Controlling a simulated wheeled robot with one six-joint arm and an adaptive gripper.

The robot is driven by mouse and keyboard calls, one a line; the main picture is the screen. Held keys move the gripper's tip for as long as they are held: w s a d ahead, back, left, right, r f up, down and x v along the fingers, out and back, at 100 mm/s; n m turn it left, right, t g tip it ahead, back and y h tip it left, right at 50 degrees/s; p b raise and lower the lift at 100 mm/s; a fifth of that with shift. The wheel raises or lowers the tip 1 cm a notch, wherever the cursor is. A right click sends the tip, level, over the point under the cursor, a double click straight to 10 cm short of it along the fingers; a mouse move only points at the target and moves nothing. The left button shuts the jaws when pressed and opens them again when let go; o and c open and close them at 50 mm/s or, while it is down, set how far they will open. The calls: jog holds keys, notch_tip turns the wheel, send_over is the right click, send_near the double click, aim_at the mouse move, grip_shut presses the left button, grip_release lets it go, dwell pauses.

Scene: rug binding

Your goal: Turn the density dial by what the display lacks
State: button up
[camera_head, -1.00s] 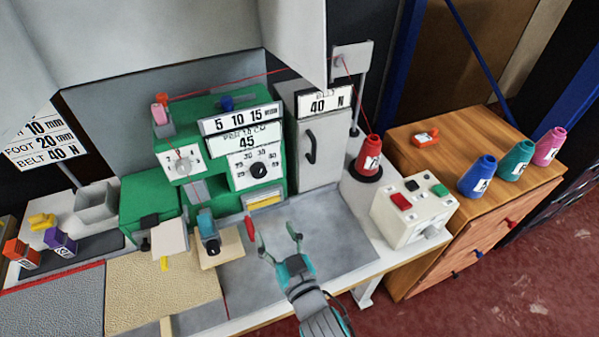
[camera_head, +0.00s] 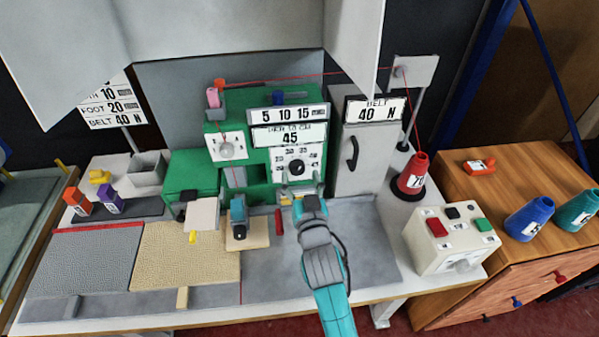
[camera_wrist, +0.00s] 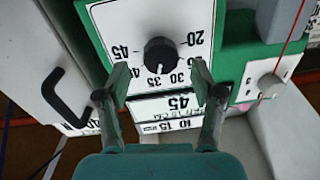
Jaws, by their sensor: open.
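The density dial is a black round knob (camera_wrist: 160,55) on a white scale plate, seen upside down in the wrist view with numbers from 20 to 45. Its white mark points to about the 30–35 part of the scale. In the head view the dial (camera_head: 296,167) sits on the green machine's front. The display (camera_head: 290,137), headed PER 10 CM, reads 45; it also shows in the wrist view (camera_wrist: 182,103). My gripper (camera_wrist: 160,74) is open, its fingers on either side of the knob's line, apparently not touching it. In the head view its fingertips are partly hidden.
A 5 10 15 plate (camera_head: 289,114) is above the display. A grey cabinet (camera_head: 355,150) with a black handle and a BELT 40 N sign stands right of the machine. A red thread cone (camera_head: 413,174) and a button box (camera_head: 450,238) are further right. A white knob (camera_head: 226,150) is left.

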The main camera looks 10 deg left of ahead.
aim_at(297, 168)
jog(key=shift+x, duration=1.25)
jog(key=c, duration=1.1)
jog(key=shift+c, duration=0.2)
